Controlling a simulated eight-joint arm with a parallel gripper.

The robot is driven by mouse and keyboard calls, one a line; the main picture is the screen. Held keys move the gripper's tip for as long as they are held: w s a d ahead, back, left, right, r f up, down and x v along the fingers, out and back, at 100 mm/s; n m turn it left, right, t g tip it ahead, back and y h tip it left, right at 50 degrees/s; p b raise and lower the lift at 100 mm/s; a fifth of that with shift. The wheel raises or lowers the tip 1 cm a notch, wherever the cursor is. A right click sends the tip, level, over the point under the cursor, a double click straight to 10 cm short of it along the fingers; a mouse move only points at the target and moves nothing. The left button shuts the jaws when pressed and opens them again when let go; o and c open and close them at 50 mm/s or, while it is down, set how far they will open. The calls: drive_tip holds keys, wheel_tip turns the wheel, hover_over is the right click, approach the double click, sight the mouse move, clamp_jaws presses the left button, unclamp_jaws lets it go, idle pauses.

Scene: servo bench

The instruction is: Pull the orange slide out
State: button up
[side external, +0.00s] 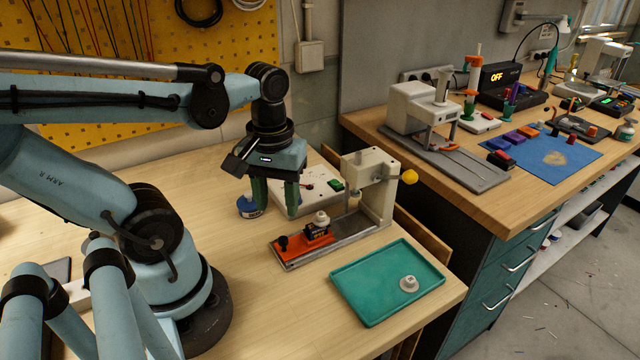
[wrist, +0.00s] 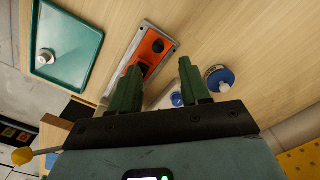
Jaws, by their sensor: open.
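The orange slide (side external: 292,251) lies on the grey metal base, at the end away from the press (side external: 368,185). It has a black knob near its outer end. A small dark-blue and orange part (side external: 318,232) with a white top sits at its inner end. The slide (wrist: 141,68) and its black knob (wrist: 157,45) also show in the wrist view, partly hidden by a finger. My gripper (side external: 276,207) is open and empty, its green fingers pointing down above the bench near the slide. In the wrist view my gripper (wrist: 158,72) has a clear gap between its fingertips.
A teal tray (side external: 350,290) holding a white round piece (side external: 409,284) lies right of the base. The press has a yellow ball knob (side external: 410,177). The bench's front is clear.

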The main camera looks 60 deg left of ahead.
drive_tip(key=shift+r, duration=1.9)
drive_tip(key=w+d+f+m+t, duration=0.1)
drive_tip(key=w+d+m+t, duration=0.3)
drive_tip(key=w+m+t, duration=0.3)
drive_tip(key=shift+w+m, duration=1)
drive_tip(key=shift+w, duration=0.15)
